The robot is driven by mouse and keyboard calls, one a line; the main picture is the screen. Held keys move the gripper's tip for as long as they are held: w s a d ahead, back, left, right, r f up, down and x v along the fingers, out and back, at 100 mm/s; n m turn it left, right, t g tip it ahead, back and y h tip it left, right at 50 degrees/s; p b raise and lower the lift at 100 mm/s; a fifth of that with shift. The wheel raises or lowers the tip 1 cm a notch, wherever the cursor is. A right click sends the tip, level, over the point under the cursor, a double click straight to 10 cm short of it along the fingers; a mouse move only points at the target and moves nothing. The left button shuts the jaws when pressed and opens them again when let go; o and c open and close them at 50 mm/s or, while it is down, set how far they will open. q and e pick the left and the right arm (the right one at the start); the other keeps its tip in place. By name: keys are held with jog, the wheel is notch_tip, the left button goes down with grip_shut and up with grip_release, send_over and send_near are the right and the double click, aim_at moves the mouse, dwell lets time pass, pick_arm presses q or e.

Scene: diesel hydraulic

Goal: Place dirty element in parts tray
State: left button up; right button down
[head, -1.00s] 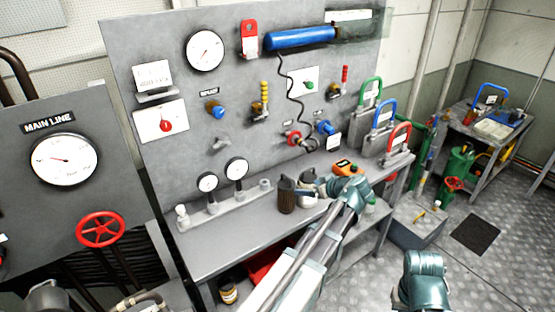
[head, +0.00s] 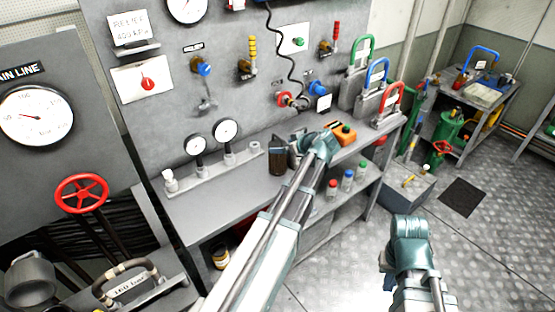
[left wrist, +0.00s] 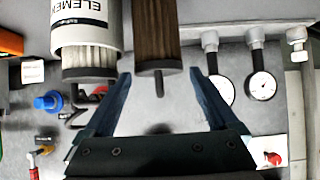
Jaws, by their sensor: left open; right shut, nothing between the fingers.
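The dirty element, a brown pleated cylinder (head: 287,162), stands on the bench (head: 225,202). In the left wrist view the brown element (left wrist: 158,40) lies between the spread fingers of my left gripper (left wrist: 160,85), with a gap on each side. A white canister lettered "ELEMEN" (left wrist: 87,25) is close beside it. In the head view my left gripper (head: 296,146) is at the element, partly hidden by my own wrist. My right gripper (head: 388,259) is low over the floor, its fingers mostly hidden. I cannot tell which container is the parts tray.
Two small gauges (head: 226,131) on a manifold stand left of the element. An orange device (head: 342,133) is right of it. Padlock-like coloured shackles (head: 385,95) stand at the bench's right end. Several bottles (head: 347,181) sit on the lower shelf.

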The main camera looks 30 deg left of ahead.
pick_arm(q)
jog(key=b+x, duration=0.2)
jog(key=x, duration=0.2)
jog(key=shift+w+d+f, duration=0.1)
jog(key=shift+w+a+f, duration=0.15)
jog(key=shift+w+a, duration=0.05)
jog(key=shift+a, duration=0.25)
grip_shut()
